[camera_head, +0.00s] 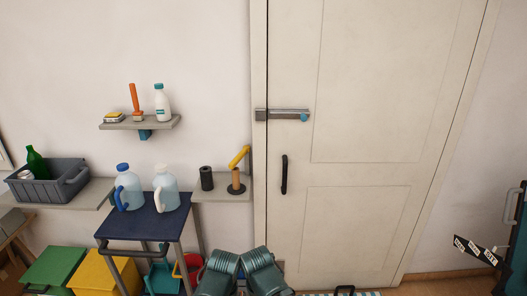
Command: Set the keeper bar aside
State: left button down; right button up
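A grey metal bar (285,114) lies level across the left edge of the closed pale door (400,140), above its black handle. Its left end sits at a grey bracket on the door frame, and a round teal knob (304,117) is at its right end. It looks like the keeper bar. Neither of my grippers shows in this view, so whether they are open or shut cannot be seen.
A black vertical door handle (284,174) is below the bar. Black-and-white signs (475,250) are at right.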

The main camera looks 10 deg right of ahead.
aim_at(246, 148)
jog(key=i+j+z, duration=0.2)
jog(key=i+z, duration=0.15)
jog(key=i+j+z, duration=0.4)
jog(key=i+l, duration=0.05)
jog(key=i, duration=0.05)
